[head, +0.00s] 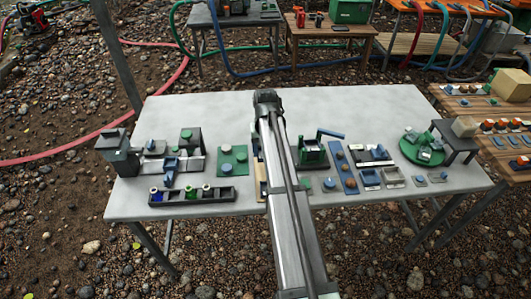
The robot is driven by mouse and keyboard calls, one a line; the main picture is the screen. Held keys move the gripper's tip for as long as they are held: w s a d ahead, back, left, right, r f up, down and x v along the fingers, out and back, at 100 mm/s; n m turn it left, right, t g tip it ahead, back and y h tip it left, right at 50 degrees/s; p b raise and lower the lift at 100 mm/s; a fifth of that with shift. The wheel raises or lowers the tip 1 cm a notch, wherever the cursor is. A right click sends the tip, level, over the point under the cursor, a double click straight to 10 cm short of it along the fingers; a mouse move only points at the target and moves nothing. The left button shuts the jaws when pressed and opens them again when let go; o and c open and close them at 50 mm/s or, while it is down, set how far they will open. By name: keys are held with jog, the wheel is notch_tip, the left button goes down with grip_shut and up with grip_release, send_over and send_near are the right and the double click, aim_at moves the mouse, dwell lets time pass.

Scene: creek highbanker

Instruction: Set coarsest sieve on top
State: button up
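I cannot tell for sure which piece is the coarsest sieve. Small square frame-like trays stand in the front right of the grey table: a blue-filled one (370,178) and a grey one (393,177). A green and black frame (312,153) with a blue bar at its top stands right of my arm. A round green plate (422,148) with small parts on it is at the right. My arm reaches from the bottom edge over the table's middle. No gripper fingers show, and the arm hides part of the table.
The grey table (345,105) is clear along its back. At left stand a dark box (118,151), a green board (233,159) and a black rack (190,196) with several round pieces. A small dark stand (456,137) is at the right edge. Wooden tables stand at right.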

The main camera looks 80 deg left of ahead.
jog(key=w+a+r, duration=0.2)
jog(key=w+r, duration=0.2)
jog(key=w, duration=0.4)
jog(key=w+a+r, duration=0.2)
jog(key=w+r, duration=0.2)
jog(key=w, duration=0.5)
jog(key=shift+w+r, duration=0.15)
jog(key=shift+r, duration=0.05)
jog(key=shift+a+f, duration=0.1)
jog(key=shift+f, duration=2)
jog(key=shift+f, duration=0.95)
jog(key=shift+f, duration=0.35)
jog(key=shift+f, duration=0.75)
jog(key=o, duration=1.1)
jog(key=shift+c, duration=0.2)
